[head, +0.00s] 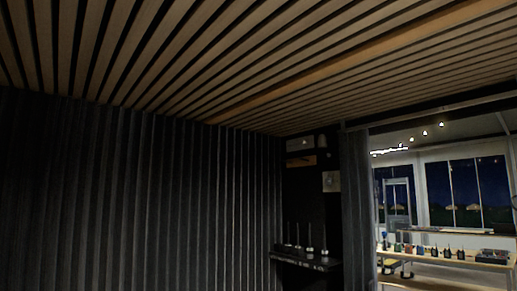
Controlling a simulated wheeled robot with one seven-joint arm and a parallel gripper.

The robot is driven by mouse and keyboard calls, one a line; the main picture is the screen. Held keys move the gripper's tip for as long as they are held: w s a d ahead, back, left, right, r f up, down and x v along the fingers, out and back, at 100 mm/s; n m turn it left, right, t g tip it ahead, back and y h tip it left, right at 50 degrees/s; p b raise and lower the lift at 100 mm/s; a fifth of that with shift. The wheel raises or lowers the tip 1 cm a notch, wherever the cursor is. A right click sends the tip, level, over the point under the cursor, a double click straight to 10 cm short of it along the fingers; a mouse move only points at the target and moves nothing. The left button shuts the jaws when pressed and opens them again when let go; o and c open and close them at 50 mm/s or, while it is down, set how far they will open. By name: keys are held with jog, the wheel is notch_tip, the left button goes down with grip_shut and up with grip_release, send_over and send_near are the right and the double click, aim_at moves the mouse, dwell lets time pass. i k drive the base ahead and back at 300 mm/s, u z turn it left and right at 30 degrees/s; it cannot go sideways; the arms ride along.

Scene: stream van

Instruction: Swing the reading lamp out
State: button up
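I cannot make out a reading lamp in the head view. My gripper and arm are not in this view either. In the dark back corner, a small dark shelf (305,262) carries several thin upright rods on light bases (310,249), too small to identify. Above it on the dark wall are a pale square panel (331,181), an orange-brown strip (301,161) and a grey box-like fitting (300,143).
A dark pleated curtain or ribbed wall (140,200) fills the left and middle. A slatted wood ceiling (250,60) lies overhead. At right, past a dark drape (356,210), an opening shows a lit room with a long table (440,262) bearing several small items.

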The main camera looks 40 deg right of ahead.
aim_at(322, 143)
jog(key=z, duration=0.15)
jog(key=i, duration=1.55)
jog(key=z, duration=1.35)
jog(key=i, duration=1.35)
jog(key=z, duration=0.85)
